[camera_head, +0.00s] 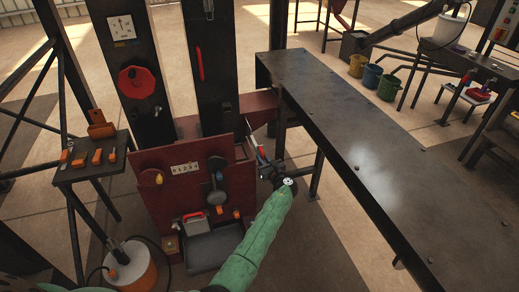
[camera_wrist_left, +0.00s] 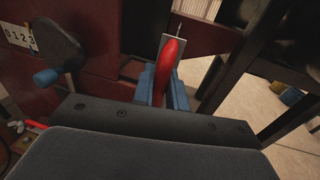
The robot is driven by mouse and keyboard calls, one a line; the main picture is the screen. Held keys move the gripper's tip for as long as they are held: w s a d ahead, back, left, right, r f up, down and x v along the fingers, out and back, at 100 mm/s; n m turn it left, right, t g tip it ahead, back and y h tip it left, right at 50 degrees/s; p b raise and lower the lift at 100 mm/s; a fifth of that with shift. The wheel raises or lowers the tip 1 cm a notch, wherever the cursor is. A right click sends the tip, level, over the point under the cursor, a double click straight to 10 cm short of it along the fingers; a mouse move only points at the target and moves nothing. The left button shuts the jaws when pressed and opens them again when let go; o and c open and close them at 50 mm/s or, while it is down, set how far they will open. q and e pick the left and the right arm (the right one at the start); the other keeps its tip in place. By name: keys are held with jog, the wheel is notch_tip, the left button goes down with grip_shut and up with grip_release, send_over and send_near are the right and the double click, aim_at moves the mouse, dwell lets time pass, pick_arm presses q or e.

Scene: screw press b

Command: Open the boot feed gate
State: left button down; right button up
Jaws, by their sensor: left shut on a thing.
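A red handle (camera_wrist_left: 168,62) on a thin light metal plate (camera_wrist_left: 177,32) stands at the right side of the dark red press body (camera_wrist_left: 85,45) in the left wrist view. I take it to be the boot feed gate's handle. My left gripper (camera_wrist_left: 162,88) has its blue fingers shut on the red handle, one on each side. In the head view my green left arm reaches up from the bottom, and the left gripper (camera_head: 264,163) is at the right side of the press body (camera_head: 160,205). The gate's lower part is hidden by the gripper. My right gripper is not in view.
A long dark table (camera_head: 350,125) stands close to the right of the gripper. A black crank with a blue knob (camera_wrist_left: 47,77) is left of it. A grey tray (camera_head: 213,247) is below the press front. A small stand (camera_head: 90,165) with orange parts is at left.

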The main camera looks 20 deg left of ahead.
pick_arm(q)
jog(key=shift+s+d, duration=0.45)
jog(key=shift+s, duration=0.15)
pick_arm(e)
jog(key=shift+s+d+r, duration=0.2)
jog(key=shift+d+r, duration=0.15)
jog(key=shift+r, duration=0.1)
pick_arm(q)
jog(key=c, duration=1.5)
grip_release()
